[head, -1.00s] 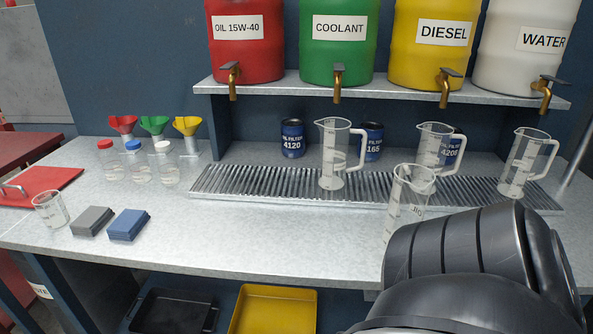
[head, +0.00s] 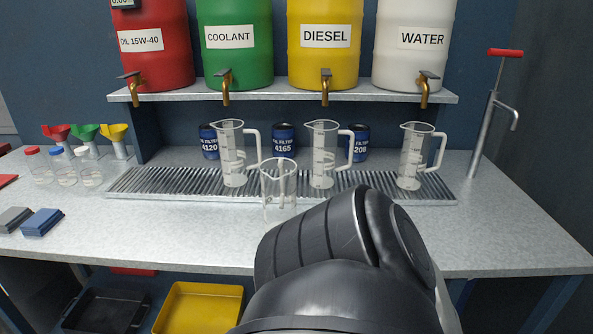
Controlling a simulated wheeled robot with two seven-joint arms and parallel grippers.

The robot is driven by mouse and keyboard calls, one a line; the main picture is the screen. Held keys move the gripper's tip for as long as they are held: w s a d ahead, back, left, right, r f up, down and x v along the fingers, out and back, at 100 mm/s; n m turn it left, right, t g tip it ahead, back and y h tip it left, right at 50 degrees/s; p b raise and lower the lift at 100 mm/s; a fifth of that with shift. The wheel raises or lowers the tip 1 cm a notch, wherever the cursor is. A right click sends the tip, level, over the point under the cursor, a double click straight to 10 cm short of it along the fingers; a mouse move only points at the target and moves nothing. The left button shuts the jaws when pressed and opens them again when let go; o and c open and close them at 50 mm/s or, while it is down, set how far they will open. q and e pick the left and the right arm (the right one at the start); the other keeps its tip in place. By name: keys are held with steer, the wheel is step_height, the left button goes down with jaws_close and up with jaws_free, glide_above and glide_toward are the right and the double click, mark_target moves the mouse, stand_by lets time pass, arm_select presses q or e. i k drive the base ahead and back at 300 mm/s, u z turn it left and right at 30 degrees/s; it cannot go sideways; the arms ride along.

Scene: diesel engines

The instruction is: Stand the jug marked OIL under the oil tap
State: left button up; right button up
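A clear jug (head: 278,182) shows just past my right arm, in front of the drip tray (head: 140,184) and between two other jugs. Its marking is not readable now, and my arm may hide its lower part. I cannot tell whether it is held. The brass oil tap (head: 131,88) is on the red OIL 15W-40 drum (head: 150,50) at the left. The tray below this tap is bare. My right forearm fills the bottom centre and hides its gripper. My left gripper is not in view.
Similar jugs stand on the tray below the coolant (head: 232,155), diesel (head: 323,155) and water (head: 412,160) taps. Blue oil filters (head: 285,137) stand behind. Funnels (head: 86,135) and capped bottles (head: 66,170) are left of the tray. The front left counter is partly clear.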

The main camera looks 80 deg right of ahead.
mark_target(161, 177)
steer(key=k, duration=0.15)
steer(key=z, duration=1.5)
